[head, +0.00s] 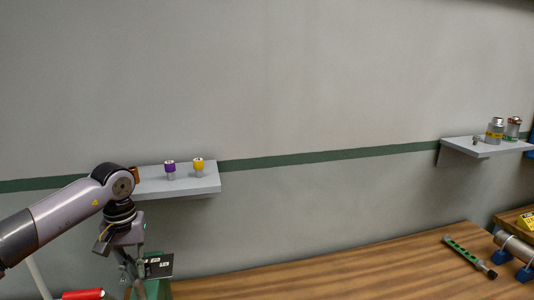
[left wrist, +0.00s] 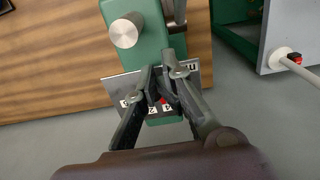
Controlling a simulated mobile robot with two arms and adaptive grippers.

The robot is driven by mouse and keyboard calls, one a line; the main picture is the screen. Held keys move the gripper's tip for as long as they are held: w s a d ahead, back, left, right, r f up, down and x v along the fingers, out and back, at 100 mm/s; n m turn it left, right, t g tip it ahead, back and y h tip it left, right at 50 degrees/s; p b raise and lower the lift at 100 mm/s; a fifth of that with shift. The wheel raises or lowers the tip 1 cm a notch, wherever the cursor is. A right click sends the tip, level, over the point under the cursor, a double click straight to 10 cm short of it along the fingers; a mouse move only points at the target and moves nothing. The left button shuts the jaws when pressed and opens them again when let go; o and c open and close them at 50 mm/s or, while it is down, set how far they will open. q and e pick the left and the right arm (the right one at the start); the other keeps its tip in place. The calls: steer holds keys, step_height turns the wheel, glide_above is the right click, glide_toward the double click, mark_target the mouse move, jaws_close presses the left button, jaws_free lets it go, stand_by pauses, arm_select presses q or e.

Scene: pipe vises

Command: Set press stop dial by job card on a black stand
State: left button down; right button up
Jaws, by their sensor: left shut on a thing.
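My left gripper (head: 134,283) reaches down over the green press at the lower left of the head view. In the left wrist view the gripper (left wrist: 166,98) is shut on the stop dial, which the fingers mostly hide; a bit of red shows between them. A grey scale plate (left wrist: 115,83) with white number marks lies around the dial on the green press body (left wrist: 151,15). The dial's setting cannot be read. In the head view a dark plate (head: 158,266) with white marks shows beside the gripper. I cannot make out a job card. My right gripper is not in view.
A wooden bench (head: 340,270) runs to the right, clear in its middle. A green bar tool (head: 468,255) and a pipe on blue supports (head: 515,248) lie at its right. Wall shelves (head: 190,186) hold small capped parts. A red handle (head: 82,294) is low at left.

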arm_select(q)
steer(key=shift+s+f, duration=0.15)
stand_by(0.3)
step_height(320, 180, up, 6)
steer(key=p, duration=0.4)
steer(key=d+f+b, duration=0.1)
steer(key=f+b, duration=0.2)
steer(key=b, duration=0.1)
steer(key=w+d+f+b, duration=0.1)
steer(key=f+b, duration=0.1)
steer(key=b, duration=0.1)
steer(key=shift+d+f, duration=0.3)
steer(key=shift+s+f, duration=0.15)
steer(key=shift+s, duration=0.1)
